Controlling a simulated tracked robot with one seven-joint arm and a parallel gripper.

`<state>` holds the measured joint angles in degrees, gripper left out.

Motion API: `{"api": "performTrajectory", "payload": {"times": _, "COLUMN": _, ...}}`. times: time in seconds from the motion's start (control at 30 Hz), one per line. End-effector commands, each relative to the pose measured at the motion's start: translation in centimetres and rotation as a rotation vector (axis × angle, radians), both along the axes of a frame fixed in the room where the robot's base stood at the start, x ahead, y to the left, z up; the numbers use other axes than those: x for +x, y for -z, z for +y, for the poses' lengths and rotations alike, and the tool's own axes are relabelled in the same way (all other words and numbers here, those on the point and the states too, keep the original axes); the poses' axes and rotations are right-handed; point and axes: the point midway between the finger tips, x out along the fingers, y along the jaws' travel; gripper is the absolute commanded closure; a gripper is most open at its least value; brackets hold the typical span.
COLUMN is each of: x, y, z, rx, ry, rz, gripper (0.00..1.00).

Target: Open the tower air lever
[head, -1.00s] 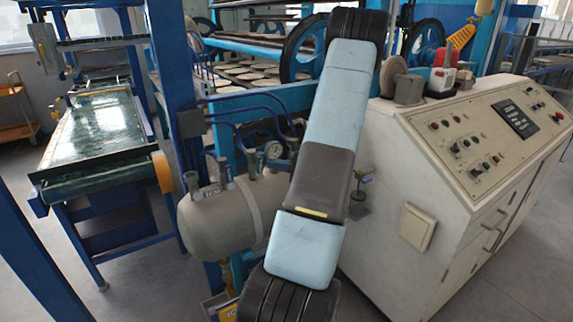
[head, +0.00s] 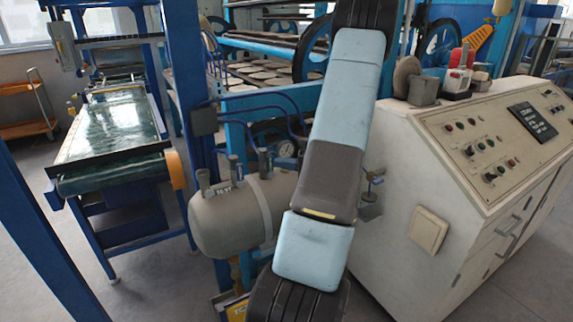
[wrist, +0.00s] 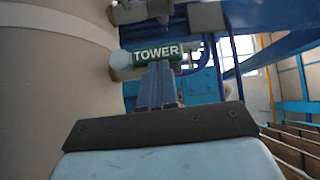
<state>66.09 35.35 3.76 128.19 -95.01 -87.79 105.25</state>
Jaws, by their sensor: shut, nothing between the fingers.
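In the wrist view the tower air lever (wrist: 138,59) is a dark green handle with white TOWER lettering, lying nearly level beside the beige tank (wrist: 50,75). My gripper (wrist: 160,66) shows as two blue-grey fingers close together. Its tips overlap the lower edge of the lever in the picture. I cannot tell whether they touch it. In the head view the tank (head: 222,222) hangs behind and left of my arm. My arm hides my gripper there, and I cannot make out the tower lever.
A white control console (head: 405,185) stands close on the right of my arm. A blue post (head: 183,90) and blue pipes (head: 255,97) are by the tank. A conveyor table (head: 110,140) is at the left. Grey floor shows between the conveyor and the tank.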

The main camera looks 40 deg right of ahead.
Motion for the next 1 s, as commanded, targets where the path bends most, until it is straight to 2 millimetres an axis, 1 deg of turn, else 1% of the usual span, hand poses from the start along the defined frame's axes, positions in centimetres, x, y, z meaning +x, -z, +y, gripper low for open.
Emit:
{"api": "performTrajectory", "payload": {"times": 0.03, "x": 0.2, "y": 0.0, "z": 0.6, "rx": 0.006, "ry": -0.014, "rz": -0.001, "gripper": 1.0}}
{"api": "performTrajectory", "payload": {"times": 0.27, "x": 0.3, "y": 0.0, "z": 0.4, "rx": 0.006, "ry": -0.019, "rz": -0.002, "gripper": 1.0}}
{"api": "performTrajectory", "payload": {"times": 0.37, "x": 0.2, "y": 0.1, "z": -0.5, "rx": 0.007, "ry": -0.018, "rz": -0.002, "gripper": 1.0}}
{"api": "performTrajectory", "payload": {"times": 0.53, "x": -0.1, "y": 0.1, "z": -3.2, "rx": 0.001, "ry": -0.02, "rz": -0.001, "gripper": 1.0}}
{"api": "performTrajectory", "payload": {"times": 0.8, "x": -4.7, "y": 0.0, "z": -6.1, "rx": 0.002, "ry": -0.017, "rz": -0.001, "gripper": 1.0}}
{"api": "performTrajectory", "payload": {"times": 1.0, "x": -7.2, "y": 0.0, "z": -7.7, "rx": 0.002, "ry": -0.02, "rz": -0.001, "gripper": 1.0}}
